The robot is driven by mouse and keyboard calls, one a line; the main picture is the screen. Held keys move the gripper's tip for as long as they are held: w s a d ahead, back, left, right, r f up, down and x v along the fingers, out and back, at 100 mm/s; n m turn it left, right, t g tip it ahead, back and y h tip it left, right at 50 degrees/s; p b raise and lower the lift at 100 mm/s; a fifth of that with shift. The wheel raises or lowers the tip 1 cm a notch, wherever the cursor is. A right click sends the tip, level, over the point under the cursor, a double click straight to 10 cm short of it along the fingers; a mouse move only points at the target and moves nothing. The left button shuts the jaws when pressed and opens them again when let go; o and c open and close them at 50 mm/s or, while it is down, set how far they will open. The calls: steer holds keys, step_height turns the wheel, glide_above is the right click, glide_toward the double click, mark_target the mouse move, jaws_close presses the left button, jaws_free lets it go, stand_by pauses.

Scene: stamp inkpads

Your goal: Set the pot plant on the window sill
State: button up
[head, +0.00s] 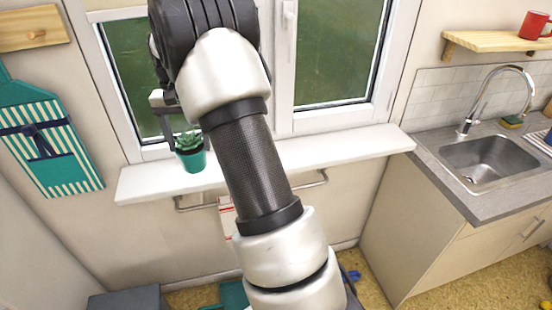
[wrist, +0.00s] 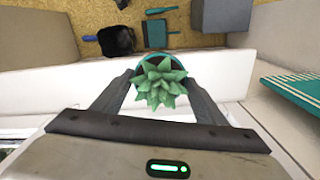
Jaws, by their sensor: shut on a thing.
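The pot plant, a green succulent in a teal pot (head: 191,160), is upright at the left part of the white window sill (head: 345,146). I cannot tell whether the pot's base touches the sill or is just above it. The plant's leaves (wrist: 160,82) show from above in the wrist view, with the teal rim partly visible behind them. My gripper (wrist: 160,72) is shut on the pot, with one dark finger on each side. In the head view, my arm hides most of the gripper and the middle of the sill.
The closed window (head: 340,60) stands behind the sill. A striped apron (head: 50,140) hangs at left. A rail (head: 310,182) runs below the sill. The sink (head: 490,160) and counter are at right. The sill's right part is clear. A grey box (wrist: 222,15) stands below.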

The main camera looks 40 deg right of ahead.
steer(key=shift+m, duration=0.9)
steer(key=w+d+r, duration=0.2)
steer(key=r, duration=0.1)
steer(key=shift+d, duration=0.35)
step_height(320, 180, down, 10)
steer(key=shift+r, duration=0.1)
steer(key=shift+f, duration=0.2)
steer(key=o, duration=1.4)
steer(key=shift+o, duration=0.2)
